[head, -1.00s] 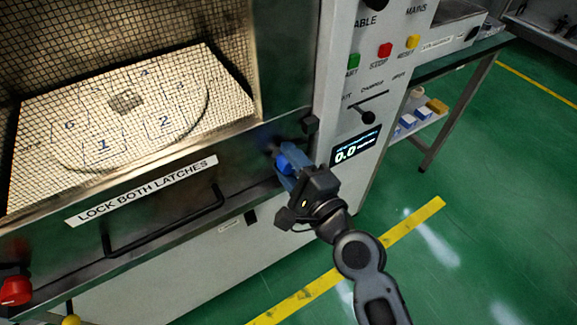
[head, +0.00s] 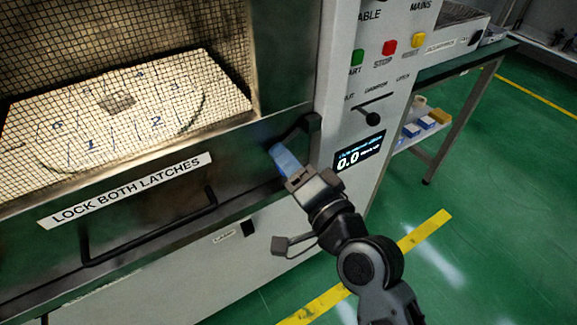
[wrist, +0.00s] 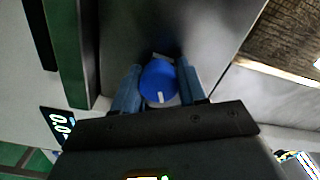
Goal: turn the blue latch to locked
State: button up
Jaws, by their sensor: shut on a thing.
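The blue latch (wrist: 159,82) is a round blue knob with a short white mark, which points toward the bottom of the wrist view. My gripper (wrist: 158,68) is shut on it, with one blue-grey finger on each side. In the head view my gripper (head: 280,156) reaches the right end of the dark door's lower panel, and its fingers hide most or all of the latch. Whether the latch is locked I cannot tell.
A white label (head: 125,190) reads "LOCK BOTH LATCHES". A black door handle (head: 150,228) runs below it. A black bracket (head: 305,127) stands right above my fingers. The control panel with a display (head: 360,155) is to the right. Green floor is open at the lower right.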

jog(key=shift+w+d+r+n, duration=0.1)
jog(key=shift+n, duration=0.2)
jog(key=o, duration=1)
jog(key=shift+o, duration=0.2)
jog(key=shift+s+d, duration=0.2)
jog(key=shift+s, duration=0.2)
jog(key=b+v, duration=0.1)
jog(key=v, duration=0.6)
